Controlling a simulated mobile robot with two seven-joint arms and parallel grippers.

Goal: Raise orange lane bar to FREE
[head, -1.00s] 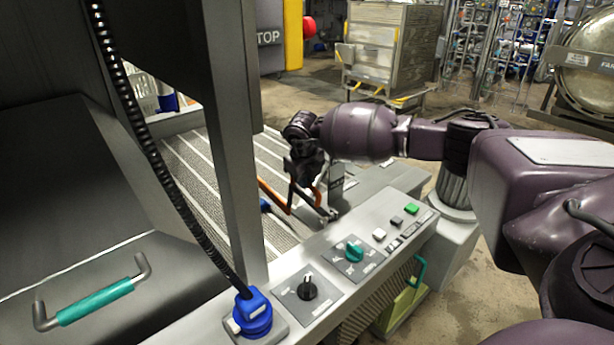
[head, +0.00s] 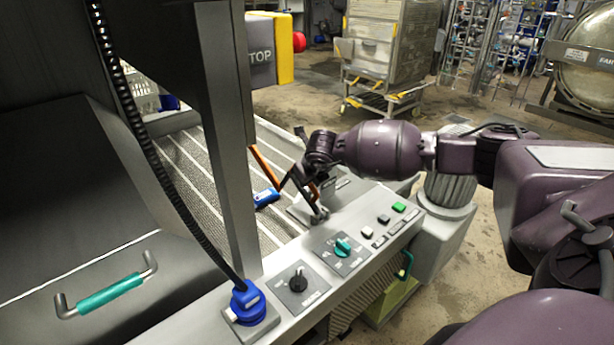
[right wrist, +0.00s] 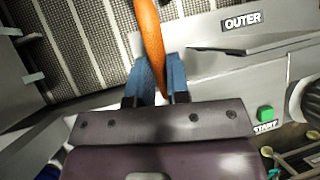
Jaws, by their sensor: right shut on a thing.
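The orange lane bar (head: 265,168) slants up and left over the ribbed belt in the head view, its upper end passing behind a grey post. It also shows in the right wrist view (right wrist: 149,35), running up from between the fingers. My right gripper (right wrist: 162,80) is shut on the bar, one blue-grey finger on each side. In the head view the right gripper (head: 305,190) is small, dark and partly hidden at the bar's lower end, above the console's far edge. No FREE mark is readable. My left gripper is not in view.
The console holds a teal knob (head: 342,247), a black knob (head: 298,284), a green button (head: 399,207) and a blue plug (head: 247,303). A grey post (head: 228,130) stands left of my right arm. A blue piece (head: 266,197) lies by the belt.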

